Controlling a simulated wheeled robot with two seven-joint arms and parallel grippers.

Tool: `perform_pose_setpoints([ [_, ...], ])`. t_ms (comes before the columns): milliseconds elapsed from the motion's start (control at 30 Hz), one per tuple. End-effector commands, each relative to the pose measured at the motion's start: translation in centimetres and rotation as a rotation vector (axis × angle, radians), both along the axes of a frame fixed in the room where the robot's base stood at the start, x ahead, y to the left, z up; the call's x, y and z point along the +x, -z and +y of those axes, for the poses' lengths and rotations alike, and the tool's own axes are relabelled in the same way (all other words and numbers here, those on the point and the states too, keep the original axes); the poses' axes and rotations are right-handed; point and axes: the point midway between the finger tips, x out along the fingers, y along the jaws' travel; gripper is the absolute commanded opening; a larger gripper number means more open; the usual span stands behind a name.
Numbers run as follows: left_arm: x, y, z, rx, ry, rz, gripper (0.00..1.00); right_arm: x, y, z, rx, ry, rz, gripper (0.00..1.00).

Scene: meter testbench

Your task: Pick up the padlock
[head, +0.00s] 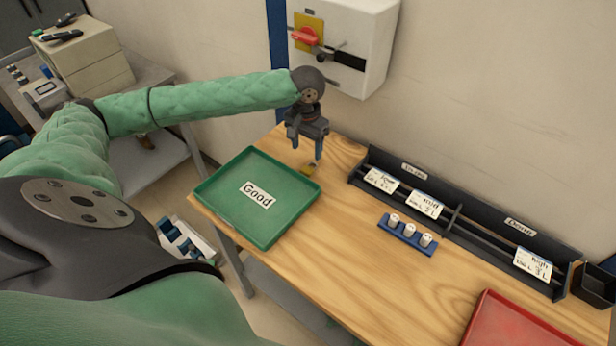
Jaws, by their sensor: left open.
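A small yellow padlock (308,171) lies on the wooden table (365,262), just behind the right corner of the green tray. It is small in the picture, and its shackle is hard to make out. My left gripper (306,150) points down above the padlock, with its fingers apart and nothing visible between them. I cannot tell the exact height of the fingertips over the padlock. My right gripper is out of view.
A green tray (222,217) labelled "Good" sits left of the padlock. A wall box with a red switch (305,36) hangs behind my gripper. A black rack (460,231) with cards, a blue holder (392,235) and a red tray (490,325) stand to the right.

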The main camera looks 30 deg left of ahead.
Motion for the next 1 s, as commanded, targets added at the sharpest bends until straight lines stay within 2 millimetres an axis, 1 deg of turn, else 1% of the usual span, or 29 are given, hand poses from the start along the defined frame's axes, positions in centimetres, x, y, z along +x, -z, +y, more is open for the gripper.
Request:
perform_pose_setpoints([
  [33,0.0,0.7,0.0,0.0,0.0,0.0,0.58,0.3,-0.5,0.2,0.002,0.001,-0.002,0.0],
  [133,0.0,1.0,0.0,0.0,0.0,0.0,0.58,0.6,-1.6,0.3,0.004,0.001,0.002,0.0],
  [267,0.0,1.6,0.0,-0.001,0.0,0.001,0.58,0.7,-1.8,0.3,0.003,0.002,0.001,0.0],
  [433,0.1,3.2,0.0,0.0,-0.001,0.002,0.58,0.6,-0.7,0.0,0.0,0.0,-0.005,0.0],
  [567,0.2,3.8,0.0,0.0,-0.001,0.001,0.58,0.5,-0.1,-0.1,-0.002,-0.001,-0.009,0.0],
  [667,0.4,4.5,0.1,0.0,-0.001,0.0,0.58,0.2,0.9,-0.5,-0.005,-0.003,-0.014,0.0],
  [867,0.9,6.5,0.2,0.0,0.0,0.001,0.58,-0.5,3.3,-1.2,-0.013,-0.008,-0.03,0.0],
  [900,0.8,7.1,0.1,0.0,0.0,0.003,0.58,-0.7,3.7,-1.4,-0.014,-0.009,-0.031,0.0],
  [1000,0.8,8.0,0.1,0.0,0.0,0.001,0.58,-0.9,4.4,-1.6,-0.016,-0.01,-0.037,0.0],
])
